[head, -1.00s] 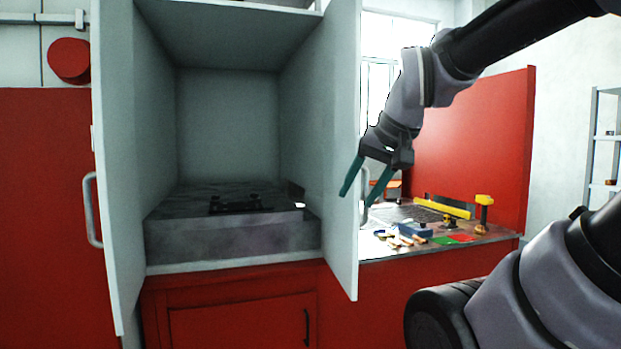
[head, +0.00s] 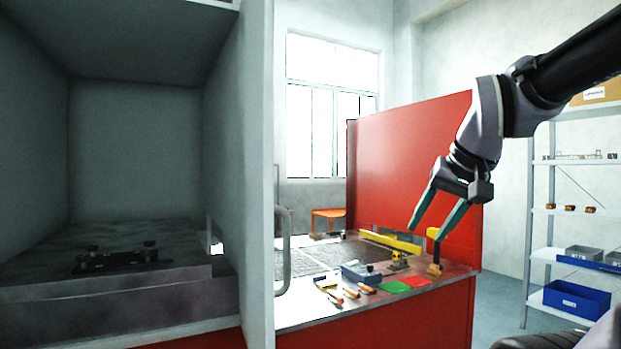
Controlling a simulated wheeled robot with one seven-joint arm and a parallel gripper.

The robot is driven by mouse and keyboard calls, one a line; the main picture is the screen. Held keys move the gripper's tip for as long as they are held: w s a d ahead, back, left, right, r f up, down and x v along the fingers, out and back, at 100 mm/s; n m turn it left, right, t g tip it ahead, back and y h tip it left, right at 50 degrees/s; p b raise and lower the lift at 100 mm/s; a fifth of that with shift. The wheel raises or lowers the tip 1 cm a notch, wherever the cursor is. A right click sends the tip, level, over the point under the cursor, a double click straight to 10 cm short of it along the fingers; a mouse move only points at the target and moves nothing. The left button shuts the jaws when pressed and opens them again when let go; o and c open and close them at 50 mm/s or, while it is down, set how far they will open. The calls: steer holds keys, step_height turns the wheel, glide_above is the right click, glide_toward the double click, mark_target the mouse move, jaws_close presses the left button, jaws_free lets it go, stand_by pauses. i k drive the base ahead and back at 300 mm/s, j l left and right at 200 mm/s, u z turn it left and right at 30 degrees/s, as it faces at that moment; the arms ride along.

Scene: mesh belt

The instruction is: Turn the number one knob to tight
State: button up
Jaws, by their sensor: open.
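My gripper (head: 436,222) hangs in the air, open and empty, in front of the red partition and above the right part of the workbench. Its two teal fingers point down and left. The mesh belt (head: 325,257) lies flat as a dark grey sheet on the workbench (head: 295,315). I cannot tell which part is the number one knob; no number is readable.
An open cabinet (head: 258,120) with a dark device (head: 115,258) inside fills the left. Orange-handled tools (head: 350,292), a blue-grey block (head: 361,273), a green card (head: 393,287) and a red card (head: 416,281) lie on the bench. A shelf with a blue bin (head: 576,299) stands at right.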

mark_target(83, 259)
steer(key=i+l+u, duration=0.2)
steer(key=i+l, duration=0.3)
steer(key=i+l+u, duration=0.1)
steer(key=u, duration=0.3)
steer(key=i+l+u, duration=0.15)
steer(key=u, duration=0.25)
steer(key=i+l+u, duration=0.25)
steer(key=u, duration=0.15)
steer(key=i+l+u, duration=0.1)
steer(key=l+u, duration=0.15)
steer(key=u, duration=0.15)
steer(key=k, duration=0.25)
steer(key=j+z, duration=0.2)
steer(key=j, duration=0.2)
steer(key=k+j+z, duration=0.25)
steer(key=j+z, duration=0.2)
steer(key=j, duration=0.3)
steer(key=k+j+z, duration=0.1)
steer(key=j+z, duration=0.15)
steer(key=j, duration=0.15)
steer(key=k+j+z, duration=0.15)
steer(key=j+z, duration=0.15)
steer(key=j, duration=0.15)
steer(key=i+j+u, duration=0.15)
steer(key=j, duration=0.25)
steer(key=i+j+u, duration=0.2)
steer(key=j, duration=0.2)
